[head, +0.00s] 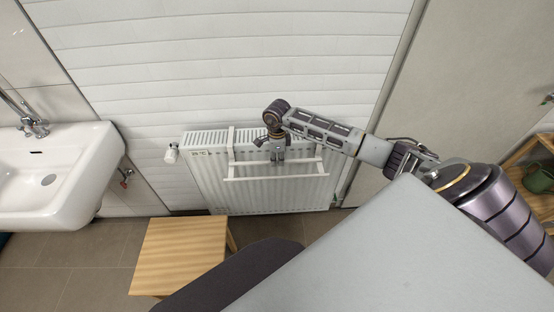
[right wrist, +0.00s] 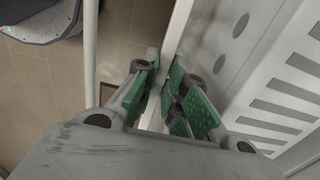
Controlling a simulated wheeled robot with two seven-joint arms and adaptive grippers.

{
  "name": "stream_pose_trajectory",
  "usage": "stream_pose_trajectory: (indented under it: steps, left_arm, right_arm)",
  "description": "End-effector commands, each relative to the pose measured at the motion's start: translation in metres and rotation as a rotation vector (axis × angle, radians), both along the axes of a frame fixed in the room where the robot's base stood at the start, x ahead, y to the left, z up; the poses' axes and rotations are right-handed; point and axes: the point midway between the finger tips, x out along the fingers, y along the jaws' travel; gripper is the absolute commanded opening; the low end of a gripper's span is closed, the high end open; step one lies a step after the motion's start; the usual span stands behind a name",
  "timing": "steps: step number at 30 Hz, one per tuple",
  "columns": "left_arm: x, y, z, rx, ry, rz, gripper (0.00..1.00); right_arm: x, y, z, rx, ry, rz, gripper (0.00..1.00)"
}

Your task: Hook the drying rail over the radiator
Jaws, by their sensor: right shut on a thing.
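The white radiator (head: 262,197) stands against the tiled wall, its slotted top grille facing up. The white drying rail (head: 275,178) is at the radiator's front, with bars running across it. Its left arm (head: 231,140) rises to the radiator's top edge; I cannot tell whether the hooks are seated or only held above. My right gripper (head: 277,156) points down at the rail's upper bar and is shut on it. In the right wrist view the green-padded fingers (right wrist: 169,98) close around a white bar (right wrist: 182,38), beside the radiator grille (right wrist: 282,85). My left gripper is not in view.
A white sink (head: 65,170) is on the left wall. A wooden stool (head: 180,254) stands on the floor in front of the radiator. A radiator valve (head: 171,153) sticks out at the radiator's left. A wooden shelf with a green pot (head: 540,178) is at far right.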

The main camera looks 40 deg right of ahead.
Motion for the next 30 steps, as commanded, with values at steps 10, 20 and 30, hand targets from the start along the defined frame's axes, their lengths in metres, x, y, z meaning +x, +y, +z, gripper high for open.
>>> stream_pose_trajectory:
  steps: [10,20,30]
  left_arm:
    - [0.0,0.003,0.0,0.003,0.0,-0.001,0.4]
    - [-0.002,0.002,0.0,0.002,0.004,-0.001,0.4]
    - [0.0,0.001,0.0,0.001,0.001,0.0,0.4]
  right_arm:
    - [0.0,0.0,0.0,0.0,0.0,0.0,0.37]
    - [0.0,0.0,0.001,-0.001,0.001,0.0,0.37]
    - [0.001,-0.001,0.027,-0.001,-0.002,0.001,0.37]
